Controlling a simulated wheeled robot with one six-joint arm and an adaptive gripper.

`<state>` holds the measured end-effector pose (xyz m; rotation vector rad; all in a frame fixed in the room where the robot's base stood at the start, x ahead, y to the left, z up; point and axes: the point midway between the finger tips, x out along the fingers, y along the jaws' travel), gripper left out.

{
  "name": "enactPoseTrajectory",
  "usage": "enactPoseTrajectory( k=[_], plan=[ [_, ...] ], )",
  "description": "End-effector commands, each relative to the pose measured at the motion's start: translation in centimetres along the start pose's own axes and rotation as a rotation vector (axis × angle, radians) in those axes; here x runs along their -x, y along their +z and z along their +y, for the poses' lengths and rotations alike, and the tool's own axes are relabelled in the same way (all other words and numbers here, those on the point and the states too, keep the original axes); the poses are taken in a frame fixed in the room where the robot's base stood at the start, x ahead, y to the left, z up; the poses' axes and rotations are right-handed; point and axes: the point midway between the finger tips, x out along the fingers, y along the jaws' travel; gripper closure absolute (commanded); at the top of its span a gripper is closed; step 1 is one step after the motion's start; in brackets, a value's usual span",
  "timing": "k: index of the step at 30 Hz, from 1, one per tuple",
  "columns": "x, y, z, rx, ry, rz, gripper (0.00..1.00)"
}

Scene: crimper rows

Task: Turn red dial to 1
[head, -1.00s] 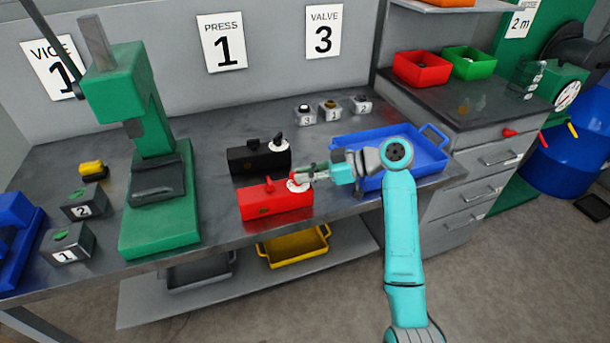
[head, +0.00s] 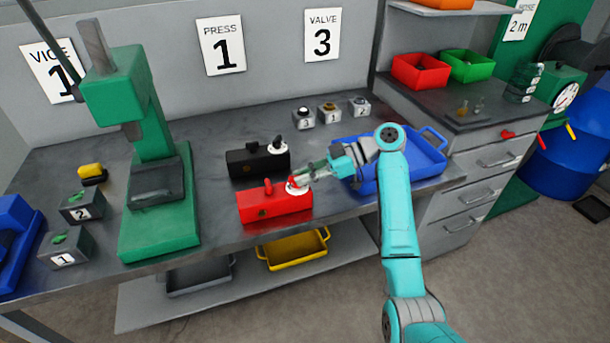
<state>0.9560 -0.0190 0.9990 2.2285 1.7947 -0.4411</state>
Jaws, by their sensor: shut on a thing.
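The red box (head: 275,206) stands on the grey workbench near its front edge. It has a small red lever on top and a white round dial (head: 297,188) with a red knob at its right end. My gripper (head: 300,180) comes in from the right and is shut on the red knob of the dial. The fingers partly cover the dial, and its marks are too small to read.
A black box (head: 257,162) with its own white dial stands just behind the red box. A blue tray (head: 433,178) lies to the right, beneath my arm. A green press (head: 160,205) stands to the left. Small numbered blocks (head: 329,113) stand at the back.

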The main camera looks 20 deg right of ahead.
Motion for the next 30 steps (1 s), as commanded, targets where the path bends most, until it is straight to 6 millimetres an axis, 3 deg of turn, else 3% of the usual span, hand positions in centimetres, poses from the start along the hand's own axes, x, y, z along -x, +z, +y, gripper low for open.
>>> enactPoseTrajectory(
  k=[2, 3, 5, 6, 17, 30],
  plan=[
    [-0.1, 0.2, -0.1, -0.004, -0.004, -0.002, 1.0],
    [-0.1, 0.2, -0.1, -0.004, -0.004, -0.002, 0.8],
    [-0.1, 0.2, -0.1, -0.004, -0.003, -0.002, 0.65],
    [-0.1, 0.2, -0.1, -0.004, -0.003, -0.002, 0.62],
    [0.1, -0.3, 0.0, -0.001, 0.0, -0.001, 0.62],
    [2.8, -6.9, 0.0, 0.0, 0.0, -0.001, 0.62]
  ],
)
